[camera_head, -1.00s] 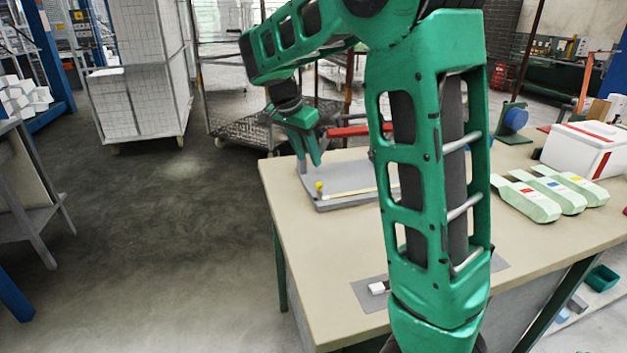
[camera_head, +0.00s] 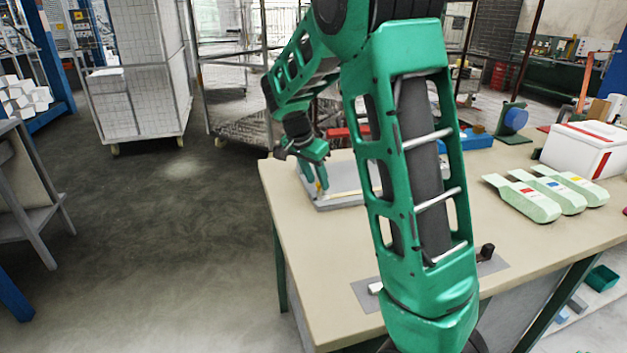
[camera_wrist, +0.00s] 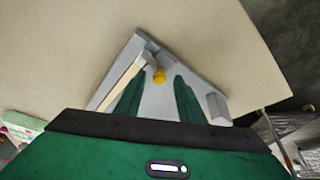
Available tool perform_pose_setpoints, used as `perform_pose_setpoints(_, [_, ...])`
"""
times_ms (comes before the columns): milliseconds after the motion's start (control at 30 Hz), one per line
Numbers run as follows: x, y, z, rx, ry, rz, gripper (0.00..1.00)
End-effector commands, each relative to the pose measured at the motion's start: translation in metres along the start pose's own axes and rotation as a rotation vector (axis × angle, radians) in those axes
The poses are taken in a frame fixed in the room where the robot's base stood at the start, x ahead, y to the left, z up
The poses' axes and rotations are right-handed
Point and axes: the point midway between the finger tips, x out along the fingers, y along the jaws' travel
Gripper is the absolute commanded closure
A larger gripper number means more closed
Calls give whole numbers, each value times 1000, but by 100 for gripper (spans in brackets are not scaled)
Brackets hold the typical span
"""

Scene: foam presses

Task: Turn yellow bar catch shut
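In the head view my gripper (camera_head: 322,186) points down at the near left part of the plate (camera_head: 345,204), and the fingers largely hide the knob. My arm covers the plate's right part.
The plate lies on a beige table (camera_head: 300,265) near its left edge. Three pale green pieces (camera_head: 545,195) and a white box (camera_head: 585,150) are at the right. A blue tray (camera_head: 477,140) stands at the back. The table's front left is clear.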

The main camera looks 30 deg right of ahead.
Motion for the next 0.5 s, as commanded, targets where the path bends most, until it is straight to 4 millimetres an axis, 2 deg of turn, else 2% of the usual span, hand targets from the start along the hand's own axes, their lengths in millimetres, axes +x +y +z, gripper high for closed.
perform_pose_setpoints(33, [0, 0, 0, 0, 0, 0, 67])
perform_pose_setpoints(167, [0, 0, 0, 0, 0, 0, 98])
perform_pose_setpoints(367, [-1, 0, 0, -12, 0, -7, 100])
perform_pose_setpoints(500, [-1, 1, 0, -102, 0, -45, 100])
